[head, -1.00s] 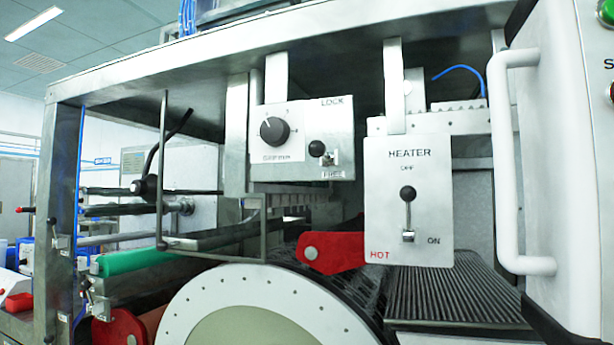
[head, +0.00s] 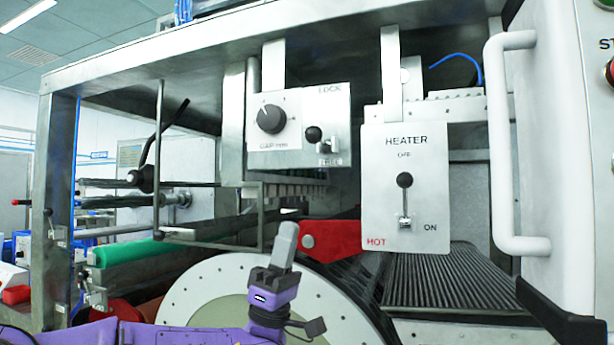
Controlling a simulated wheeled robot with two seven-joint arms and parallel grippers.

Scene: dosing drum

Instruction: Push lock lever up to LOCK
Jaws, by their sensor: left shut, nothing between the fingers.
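The lock lever (head: 314,136) has a black ball knob and sits on the grey panel (head: 280,160) marked LOCK at its top right. A second label below the lever is too blurred to read with certainty. My left gripper (head: 287,232) is below that panel, in front of the large pale drum disc, with its grey fingers shut and pointing up. It is empty and apart from the lever. My right gripper is not in view.
A black gap knob (head: 271,118) is left of the lever on the same panel. The heater panel (head: 404,190) with its own lever hangs to the right. A red bracket (head: 335,240) is right of my gripper. A metal bar frame (head: 160,190) stands left.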

